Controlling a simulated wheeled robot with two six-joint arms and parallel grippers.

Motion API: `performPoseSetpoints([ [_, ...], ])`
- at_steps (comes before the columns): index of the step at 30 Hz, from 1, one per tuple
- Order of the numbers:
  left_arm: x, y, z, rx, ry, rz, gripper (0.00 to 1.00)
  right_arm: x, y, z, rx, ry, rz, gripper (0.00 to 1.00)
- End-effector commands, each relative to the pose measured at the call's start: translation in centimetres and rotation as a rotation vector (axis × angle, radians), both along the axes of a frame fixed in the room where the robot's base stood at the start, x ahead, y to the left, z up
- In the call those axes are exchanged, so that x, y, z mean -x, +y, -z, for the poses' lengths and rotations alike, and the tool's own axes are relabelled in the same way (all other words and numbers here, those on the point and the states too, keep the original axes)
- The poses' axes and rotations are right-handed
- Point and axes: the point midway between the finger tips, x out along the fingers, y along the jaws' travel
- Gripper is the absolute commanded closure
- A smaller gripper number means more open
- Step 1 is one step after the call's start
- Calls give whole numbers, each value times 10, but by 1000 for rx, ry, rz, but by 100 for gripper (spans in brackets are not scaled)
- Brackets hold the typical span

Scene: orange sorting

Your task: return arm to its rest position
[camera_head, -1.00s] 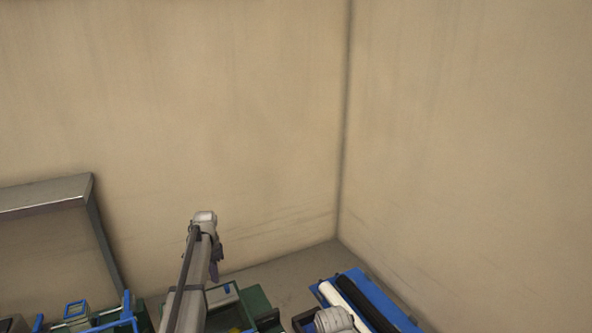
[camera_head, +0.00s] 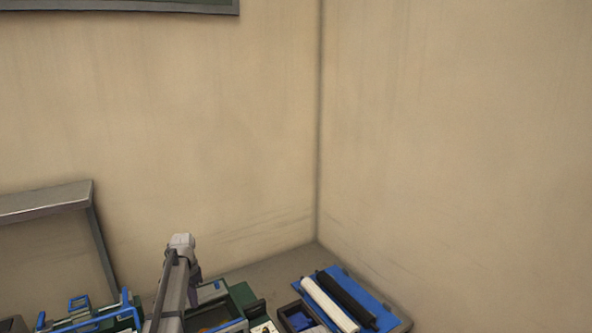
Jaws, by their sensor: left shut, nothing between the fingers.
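My left arm rises from the bottom edge, left of the middle, with a pale joint at its top. My left gripper (camera_head: 194,289) hangs below that joint on its right side, small, dark and partly hidden by the arm. It is shut with nothing seen in it. My right gripper is not in view.
A green bin (camera_head: 243,296) stands just right of my left arm. Blue-framed items (camera_head: 95,318) crowd the lower left. A blue board (camera_head: 380,309) with a white roll (camera_head: 328,304) and a black roll (camera_head: 347,299) lies lower right. A grey frame (camera_head: 45,203) stands against the wall.

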Motion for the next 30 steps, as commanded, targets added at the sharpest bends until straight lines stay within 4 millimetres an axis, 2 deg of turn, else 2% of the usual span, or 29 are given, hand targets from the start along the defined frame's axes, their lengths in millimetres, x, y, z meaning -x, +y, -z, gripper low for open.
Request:
performPoseSetpoints([
  [1,6,-9,3,0,1,1,100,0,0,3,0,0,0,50],
  [8,23,-38,8,-6,6,-8,100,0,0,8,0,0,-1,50],
  [13,42,-66,14,-12,10,-19,100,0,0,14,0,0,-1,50],
  [20,94,-127,28,-28,19,-41,100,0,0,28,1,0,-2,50],
  [23,130,-162,38,-39,22,-56,100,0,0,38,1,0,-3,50],
  [26,182,-201,51,-55,26,-76,100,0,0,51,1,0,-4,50],
  [27,205,-215,56,-63,26,-87,100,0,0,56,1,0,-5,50],
  [30,255,-243,66,-80,24,-111,100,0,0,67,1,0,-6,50],
])
